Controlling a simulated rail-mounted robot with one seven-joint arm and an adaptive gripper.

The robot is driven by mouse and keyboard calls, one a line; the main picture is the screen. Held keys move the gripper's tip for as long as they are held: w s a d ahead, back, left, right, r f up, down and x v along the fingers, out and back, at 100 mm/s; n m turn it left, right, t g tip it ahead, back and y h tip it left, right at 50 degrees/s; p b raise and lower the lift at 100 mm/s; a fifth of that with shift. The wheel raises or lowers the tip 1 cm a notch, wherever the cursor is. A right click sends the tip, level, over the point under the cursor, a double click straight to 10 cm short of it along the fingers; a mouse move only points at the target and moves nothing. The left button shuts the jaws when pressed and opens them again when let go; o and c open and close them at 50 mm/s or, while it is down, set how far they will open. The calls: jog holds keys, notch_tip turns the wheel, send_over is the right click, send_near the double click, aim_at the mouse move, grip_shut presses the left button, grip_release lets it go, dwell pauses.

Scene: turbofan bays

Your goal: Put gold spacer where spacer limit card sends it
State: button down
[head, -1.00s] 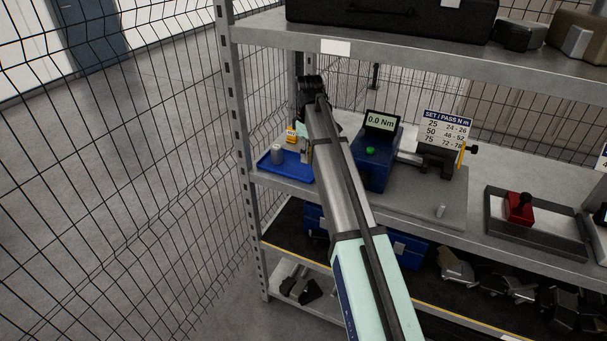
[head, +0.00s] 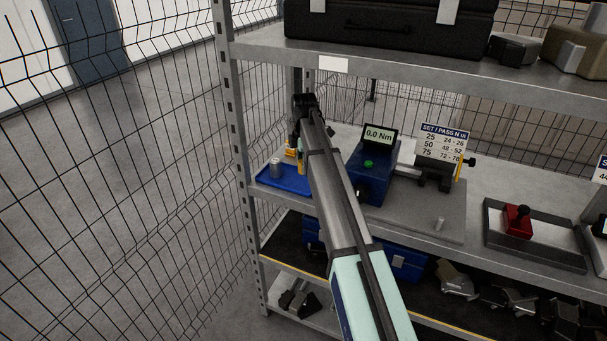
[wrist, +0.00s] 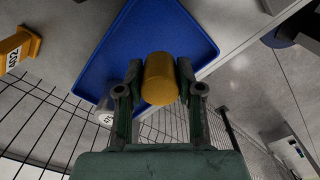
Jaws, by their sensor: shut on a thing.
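The gold spacer (wrist: 160,78) is a short gold cylinder held between the two fingers of my gripper (wrist: 158,88) in the wrist view. My gripper is shut on it. In the head view my gripper (head: 299,142) points down near the left end of the middle shelf, beside the blue tray (head: 283,183), partly hidden by my arm. The tray (wrist: 140,38) lies beyond the spacer in the wrist view; I cannot tell the height gap. A grey cylinder (head: 275,168) stands on the tray's left side. No card that I can read as the spacer limit card shows.
A yellow numbered block (wrist: 18,46) stands beside the tray. A blue torque tester (head: 371,168) reading 0.0 Nm and a SET / PASS card (head: 444,145) stand to the right. A shelf post (head: 236,150) and wire mesh bound the left; the upper shelf (head: 400,65) hangs above.

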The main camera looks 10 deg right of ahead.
aim_at(303, 183)
jog(key=shift+f+p, duration=0.55)
jog(key=shift+f, duration=1.75)
jog(key=shift+f, duration=0.2)
jog(key=c, duration=0.7)
grip_release()
jog(key=shift+c, duration=0.2)
jog(key=shift+r, duration=0.15)
notch_tip(303, 183, up, 12)
jog(key=b, duration=0.3)
jog(key=shift+r, duration=0.1)
